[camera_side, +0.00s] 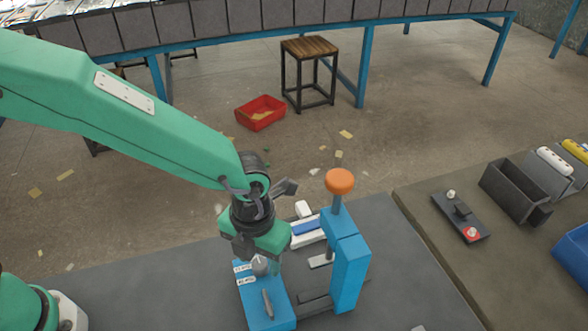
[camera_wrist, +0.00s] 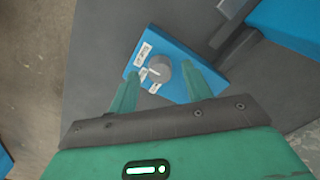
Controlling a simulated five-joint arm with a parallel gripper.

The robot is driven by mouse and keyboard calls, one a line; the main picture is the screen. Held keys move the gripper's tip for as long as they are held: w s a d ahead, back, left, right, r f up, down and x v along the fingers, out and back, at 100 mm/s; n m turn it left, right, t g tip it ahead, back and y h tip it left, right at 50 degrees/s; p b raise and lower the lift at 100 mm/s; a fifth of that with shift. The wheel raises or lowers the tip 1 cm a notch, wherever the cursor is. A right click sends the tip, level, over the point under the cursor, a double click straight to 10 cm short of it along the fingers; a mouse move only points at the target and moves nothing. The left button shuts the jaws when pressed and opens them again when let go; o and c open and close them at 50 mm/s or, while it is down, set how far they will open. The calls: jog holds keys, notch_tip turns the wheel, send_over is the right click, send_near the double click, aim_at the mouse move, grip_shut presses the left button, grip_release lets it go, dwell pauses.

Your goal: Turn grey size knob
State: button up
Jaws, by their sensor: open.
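The grey size knob (camera_wrist: 159,69) sits on top of a blue box (camera_wrist: 178,92), with a white pointer line on its face and white labels along its left side. In the side view the knob (camera_side: 259,266) is near the back end of the blue box (camera_side: 281,316). My gripper (camera_wrist: 160,75) is open, with one green finger on each side of the knob in the wrist view. In the side view my gripper (camera_side: 259,260) is right over the knob, pointing down. I cannot tell whether the fingers touch the knob. The label text is too small to read.
A blue press (camera_side: 350,270) with an orange top (camera_side: 339,181) stands close to the right of my gripper. A grey lever (camera_side: 267,303) lies on the blue box in front of the knob.

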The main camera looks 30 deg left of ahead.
jog(key=shift+f, duration=0.3)
jog(key=c, duration=1)
jog(key=shift+o, duration=0.2)
